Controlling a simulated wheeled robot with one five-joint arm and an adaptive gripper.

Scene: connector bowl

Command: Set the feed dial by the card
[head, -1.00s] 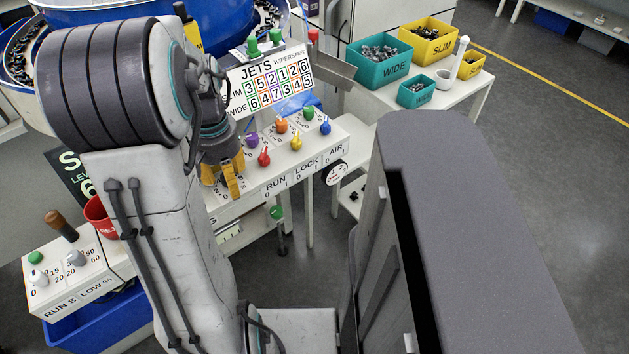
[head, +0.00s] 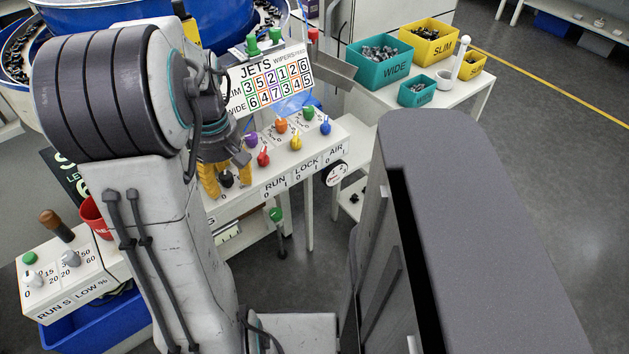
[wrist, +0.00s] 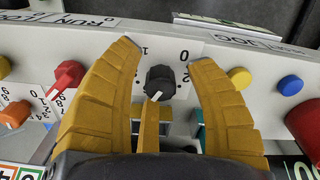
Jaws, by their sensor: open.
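A black dial (wrist: 160,80) with a white pointer sits on a white panel marked 0, 1 and 2 in the wrist view. It also shows in the head view (head: 227,179). My gripper (wrist: 164,57) is open, its yellow fingers on either side of the dial with gaps visible. A yellow middle part of it overlaps the dial's lower edge; I cannot tell whether they touch. In the head view my gripper (head: 225,180) is over the panel's left part. The white card (head: 268,82) headed JETS, with SLIM and WIDE number rows, stands behind the panel.
Beside the dial are red (head: 263,157), purple (head: 251,140), orange (head: 281,125), yellow (head: 296,141) and blue (head: 325,127) knobs. A separate control box (head: 62,280) stands lower left. Teal (head: 372,74) and yellow (head: 421,47) bins stand on a table at upper right.

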